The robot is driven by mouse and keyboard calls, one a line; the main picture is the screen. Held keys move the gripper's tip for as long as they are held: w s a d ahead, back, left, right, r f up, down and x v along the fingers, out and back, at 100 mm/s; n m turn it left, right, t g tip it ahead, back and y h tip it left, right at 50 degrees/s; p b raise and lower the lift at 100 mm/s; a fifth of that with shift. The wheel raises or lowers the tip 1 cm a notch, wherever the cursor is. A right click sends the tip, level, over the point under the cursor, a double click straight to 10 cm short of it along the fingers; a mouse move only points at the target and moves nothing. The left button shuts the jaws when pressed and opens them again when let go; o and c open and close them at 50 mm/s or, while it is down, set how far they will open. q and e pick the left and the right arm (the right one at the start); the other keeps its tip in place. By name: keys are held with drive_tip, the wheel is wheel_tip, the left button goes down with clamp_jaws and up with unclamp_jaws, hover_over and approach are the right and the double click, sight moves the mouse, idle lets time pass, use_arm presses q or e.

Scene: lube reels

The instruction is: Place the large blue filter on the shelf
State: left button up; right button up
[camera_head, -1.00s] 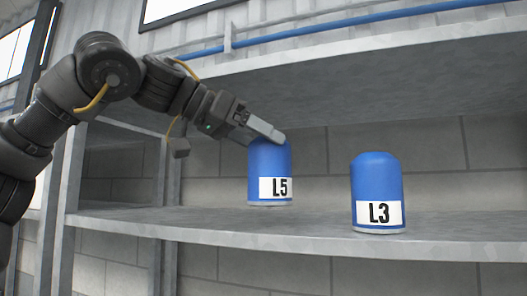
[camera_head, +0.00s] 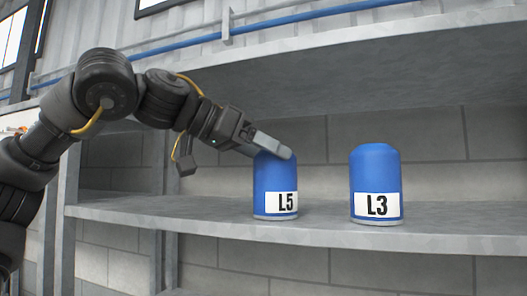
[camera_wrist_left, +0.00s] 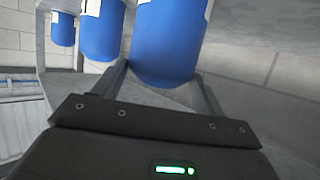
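A blue filter labelled L5 (camera_head: 275,178) is upright at the grey shelf (camera_head: 330,226), left of centre in the head view. My left gripper (camera_head: 272,146) reaches in from the left and is shut on its top. In the left wrist view the L5 filter (camera_wrist_left: 168,45) sits between the two fingers. I cannot tell whether its base touches the shelf or hangs just above it. A second blue filter labelled L3 (camera_head: 375,172) stands upright to the right, apart from L5. My right gripper is not in view.
The left wrist view shows two more blue filters at upper left, a nearer one (camera_wrist_left: 102,38) and a farther one (camera_wrist_left: 63,30). An upper shelf (camera_head: 350,75) overhangs the filters. Shelf surface right of L3 is bare.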

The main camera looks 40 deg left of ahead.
use_arm(q)
drive_tip(key=o, duration=0.4)
drive_tip(key=shift+a, duration=0.15)
drive_tip(key=shift+r+p, duration=0.25)
drive_tip(key=shift+p, duration=0.05)
drive_tip(key=b+v, duration=0.3)
drive_tip(key=v, duration=0.8)
drive_tip(key=shift+s, duration=0.4)
drive_tip(key=shift+a+r, duration=0.1)
